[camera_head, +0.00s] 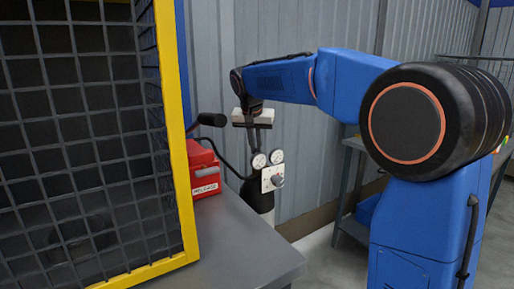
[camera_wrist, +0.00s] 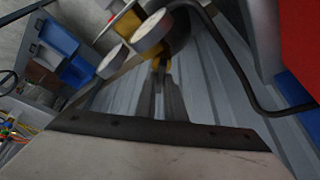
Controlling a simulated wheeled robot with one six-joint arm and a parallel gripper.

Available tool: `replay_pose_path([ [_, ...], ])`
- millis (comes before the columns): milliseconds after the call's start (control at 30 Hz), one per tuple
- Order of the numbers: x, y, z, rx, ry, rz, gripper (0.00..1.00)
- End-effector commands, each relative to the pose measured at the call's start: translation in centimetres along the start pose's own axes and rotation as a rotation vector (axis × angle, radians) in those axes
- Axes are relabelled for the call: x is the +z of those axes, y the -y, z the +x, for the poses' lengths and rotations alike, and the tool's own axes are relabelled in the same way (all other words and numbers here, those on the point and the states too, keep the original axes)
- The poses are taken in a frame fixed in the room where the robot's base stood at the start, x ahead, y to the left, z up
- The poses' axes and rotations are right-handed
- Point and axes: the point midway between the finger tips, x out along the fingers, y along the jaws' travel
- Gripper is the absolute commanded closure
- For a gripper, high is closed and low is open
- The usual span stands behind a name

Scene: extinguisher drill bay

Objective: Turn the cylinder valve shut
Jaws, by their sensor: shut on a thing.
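The gas cylinder (camera_head: 258,195), with a black upper part, stands upright beyond the grey table's far edge. Two round white gauges (camera_head: 268,160) and a pale plate with a knob (camera_head: 272,179) sit at its top. My gripper (camera_head: 246,149) reaches down onto the cylinder's top from above. In the wrist view my gripper's dark fingers (camera_wrist: 161,76) are close together on a brass-yellow piece, the cylinder valve (camera_wrist: 162,62); the fingers hide part of it. The gauges (camera_wrist: 152,30) lie just beside the fingertips. The valve's own turn position cannot be seen.
A red box labelled RELEASE (camera_head: 204,170) sits on the grey table (camera_head: 245,245) left of the cylinder. A black hose (camera_head: 222,152) runs near it. A yellow-framed mesh cage (camera_head: 175,130) fills the left. A corrugated wall (camera_head: 305,150) stands close behind.

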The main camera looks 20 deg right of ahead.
Motion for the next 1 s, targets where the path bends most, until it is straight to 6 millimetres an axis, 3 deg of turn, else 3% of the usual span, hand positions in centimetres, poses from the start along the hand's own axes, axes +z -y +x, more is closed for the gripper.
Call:
replay_pose_path([
  [600,-0.18,0.49,0.08,0.213,0.000,0.514,1.00],
  [1000,-0.21,0.58,0.09,0.288,0.001,0.698,1.00],
])
